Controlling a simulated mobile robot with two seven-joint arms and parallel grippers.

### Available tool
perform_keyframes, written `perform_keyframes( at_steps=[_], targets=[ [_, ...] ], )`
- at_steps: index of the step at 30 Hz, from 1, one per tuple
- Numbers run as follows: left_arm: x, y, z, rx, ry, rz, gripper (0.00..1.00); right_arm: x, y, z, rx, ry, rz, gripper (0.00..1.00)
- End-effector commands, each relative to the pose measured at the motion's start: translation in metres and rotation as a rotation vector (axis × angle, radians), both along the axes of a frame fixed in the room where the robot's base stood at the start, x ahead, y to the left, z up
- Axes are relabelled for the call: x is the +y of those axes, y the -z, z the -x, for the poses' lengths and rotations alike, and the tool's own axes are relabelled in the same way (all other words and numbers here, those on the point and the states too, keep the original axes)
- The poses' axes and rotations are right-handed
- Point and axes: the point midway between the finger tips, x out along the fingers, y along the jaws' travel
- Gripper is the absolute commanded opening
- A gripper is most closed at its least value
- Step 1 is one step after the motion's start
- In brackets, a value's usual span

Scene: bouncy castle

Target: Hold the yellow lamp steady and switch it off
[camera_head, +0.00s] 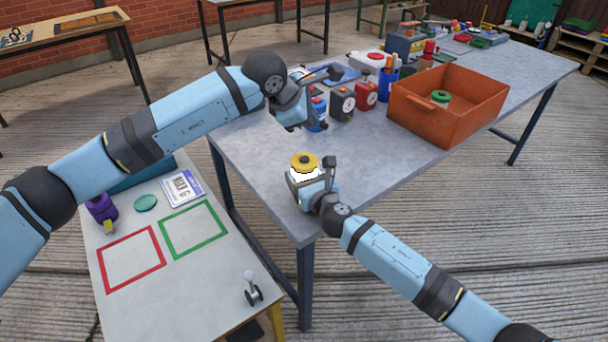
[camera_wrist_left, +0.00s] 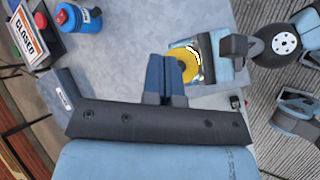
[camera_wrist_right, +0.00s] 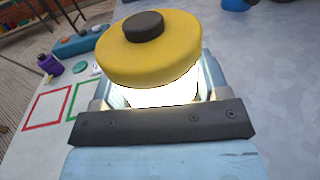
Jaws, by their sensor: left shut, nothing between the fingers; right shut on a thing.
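The yellow lamp (camera_head: 303,161) stands near the front corner of the grey table. It has a round yellow cap, a dark button on top and a bright glowing white body below, clear in the right wrist view (camera_wrist_right: 150,60). My right gripper (camera_head: 309,181) is shut around the lamp's white body, under the cap. My left gripper (camera_head: 293,122) is shut and empty, above and behind the lamp. In the left wrist view its closed fingers (camera_wrist_left: 165,82) partly cover the yellow cap (camera_wrist_left: 187,65), and the button is hidden there.
An orange crate (camera_head: 404,103) with a green round thing inside stands to the right. A red device (camera_head: 366,97), a dark device (camera_head: 342,104) and a blue bottle (camera_head: 318,114) stand behind the lamp. The table between lamp and crate is clear. A low white table (camera_head: 180,283) stands at left.

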Motion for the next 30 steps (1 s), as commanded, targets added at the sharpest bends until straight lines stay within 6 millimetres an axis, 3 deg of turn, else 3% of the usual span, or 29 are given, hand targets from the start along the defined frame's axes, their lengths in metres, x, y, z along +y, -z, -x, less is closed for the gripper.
perform_keyframes(
  at_steps=[4, 8, 21, 30],
  targets=[
    [0.007, -0.01, 0.001, -0.084, -0.008, 0.078, 0.0, 0.0, 0.001, 0.0, 0.001, -0.001, 0.0, 0.34],
    [0.009, -0.007, 0.0, -0.103, -0.011, 0.095, 0.0, 0.0, 0.001, 0.0, 0.001, -0.001, 0.0, 0.34],
    [0.009, 0.052, 0.001, -0.098, -0.011, 0.092, 0.0, 0.0, 0.0, 0.0, 0.001, -0.001, 0.0, 0.34],
    [0.008, 0.073, 0.001, -0.101, -0.01, 0.092, 0.0, 0.0, 0.0, 0.0, 0.001, -0.001, 0.0, 0.34]
  ],
)
